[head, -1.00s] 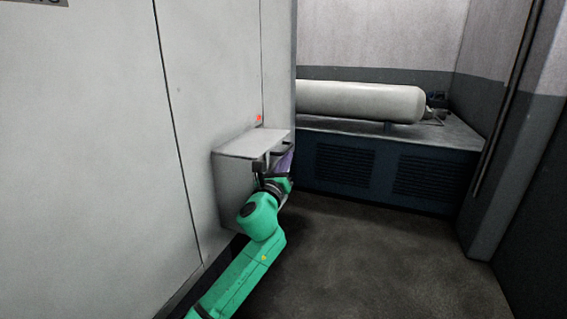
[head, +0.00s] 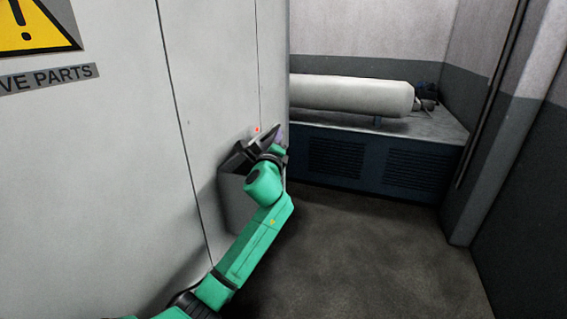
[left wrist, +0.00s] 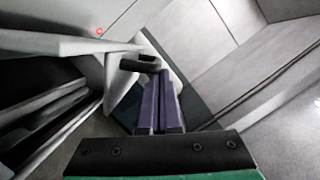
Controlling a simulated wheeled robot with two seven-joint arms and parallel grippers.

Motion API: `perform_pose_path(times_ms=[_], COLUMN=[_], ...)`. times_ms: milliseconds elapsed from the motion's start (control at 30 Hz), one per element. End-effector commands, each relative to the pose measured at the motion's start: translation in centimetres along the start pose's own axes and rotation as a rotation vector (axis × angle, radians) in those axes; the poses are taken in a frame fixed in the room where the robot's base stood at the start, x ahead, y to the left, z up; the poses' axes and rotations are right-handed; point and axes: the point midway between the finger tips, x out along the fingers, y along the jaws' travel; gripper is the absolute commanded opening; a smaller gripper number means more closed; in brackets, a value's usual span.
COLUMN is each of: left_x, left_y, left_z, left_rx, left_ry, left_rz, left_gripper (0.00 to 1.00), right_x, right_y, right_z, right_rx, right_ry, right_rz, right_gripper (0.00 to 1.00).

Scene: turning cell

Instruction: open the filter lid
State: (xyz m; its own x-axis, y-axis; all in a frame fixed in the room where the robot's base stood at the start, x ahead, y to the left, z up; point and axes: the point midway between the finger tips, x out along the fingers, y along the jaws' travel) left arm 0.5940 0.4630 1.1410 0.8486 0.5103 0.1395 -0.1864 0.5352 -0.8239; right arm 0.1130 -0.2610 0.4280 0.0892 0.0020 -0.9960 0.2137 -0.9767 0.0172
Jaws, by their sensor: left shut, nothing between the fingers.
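The filter box (head: 236,205) is a pale grey housing on the side of the big cabinet. Its lid is raised and tilted, and shows nearly edge-on as a pale plate (left wrist: 68,44) in the left wrist view. Below the plate is the dark, slotted inside of the box (left wrist: 42,108). A black handle (left wrist: 140,64) sits at the plate's end. My left gripper (head: 279,136) is at the lid's free end. Its purple fingers (left wrist: 158,76) are shut and empty, with their tips close to the handle. I cannot tell whether they touch it. My right gripper is not in view.
The tall grey cabinet (head: 105,170) with a yellow warning sign (head: 35,27) fills the left. A small red light (head: 257,130) is just behind the lid. A white tank (head: 350,96) lies on a dark blue base (head: 375,165) at the back. The floor (head: 350,250) is clear.

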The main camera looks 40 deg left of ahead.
Motion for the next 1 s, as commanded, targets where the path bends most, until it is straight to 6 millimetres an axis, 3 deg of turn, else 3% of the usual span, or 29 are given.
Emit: perform_pose_path(times_ms=[33,400,633,1000], left_x=[0.3,1.7,2.4,2.8], left_y=[-1.2,-2.3,-1.9,-1.3], left_z=[1.4,7.0,9.4,11.1], left_rx=[-0.041,-0.368,-0.514,-0.508], left_ry=[-0.001,-0.001,-0.001,0.000], left_rz=[0.012,0.096,0.133,0.130], left_gripper=[0.00,0.00,0.00,0.00], right_x=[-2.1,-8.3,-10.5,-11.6], right_y=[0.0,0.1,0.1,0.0], right_z=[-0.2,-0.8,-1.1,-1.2], right_rx=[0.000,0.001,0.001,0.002], right_ry=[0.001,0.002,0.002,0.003], right_rz=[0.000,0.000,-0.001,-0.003], right_gripper=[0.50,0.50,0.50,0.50])
